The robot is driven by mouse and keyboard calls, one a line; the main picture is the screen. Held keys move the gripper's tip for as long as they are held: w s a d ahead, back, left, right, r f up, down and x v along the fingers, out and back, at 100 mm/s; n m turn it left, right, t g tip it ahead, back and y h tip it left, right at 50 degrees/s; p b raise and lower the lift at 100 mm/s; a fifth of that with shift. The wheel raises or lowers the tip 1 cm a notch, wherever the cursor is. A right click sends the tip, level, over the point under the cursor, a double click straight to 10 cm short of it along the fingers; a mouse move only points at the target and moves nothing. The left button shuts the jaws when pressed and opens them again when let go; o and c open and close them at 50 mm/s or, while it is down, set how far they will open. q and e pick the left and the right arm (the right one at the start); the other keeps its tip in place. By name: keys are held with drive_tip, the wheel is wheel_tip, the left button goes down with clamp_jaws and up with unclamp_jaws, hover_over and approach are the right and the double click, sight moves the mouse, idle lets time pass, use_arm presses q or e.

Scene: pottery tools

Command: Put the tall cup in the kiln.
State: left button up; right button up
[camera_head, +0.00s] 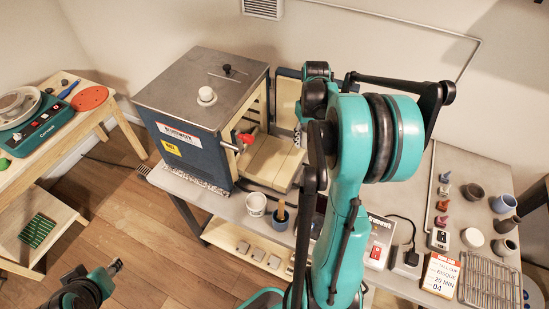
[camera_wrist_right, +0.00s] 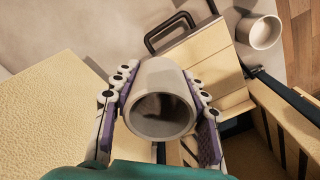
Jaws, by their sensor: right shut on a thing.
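The kiln (camera_head: 180,110) is a dark blue box with a grey metal top, standing on the grey bench; its cream-lined opening (camera_head: 270,162) faces right. In the right wrist view, my right gripper (camera_wrist_right: 160,105) is shut on the tall cup (camera_wrist_right: 162,68), a pale grey cup with its round mouth toward the camera. Cream brick surfaces (camera_wrist_right: 45,105) lie close around the held cup. In the head view my right arm hides the gripper and cup. My left arm's end (camera_head: 90,287) shows at the bottom left; its jaw state is unclear.
A white cup (camera_head: 256,204) and a dark pot with a wooden tool (camera_head: 281,216) stand before the kiln. A pottery wheel (camera_head: 35,130) is at far left.

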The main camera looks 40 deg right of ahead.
drive_tip(key=b, duration=0.1)
hover_over(277, 159)
wheel_tip(277, 159, down, 6)
drive_tip(key=shift+r, duration=0.1)
wheel_tip(277, 159, down, 4)
drive_tip(key=shift+r+b, duration=0.1)
drive_tip(key=shift+b, duration=0.6)
drive_tip(key=shift+f, duration=0.2)
drive_tip(key=shift+f, duration=0.15)
drive_tip(key=o, duration=1.2)
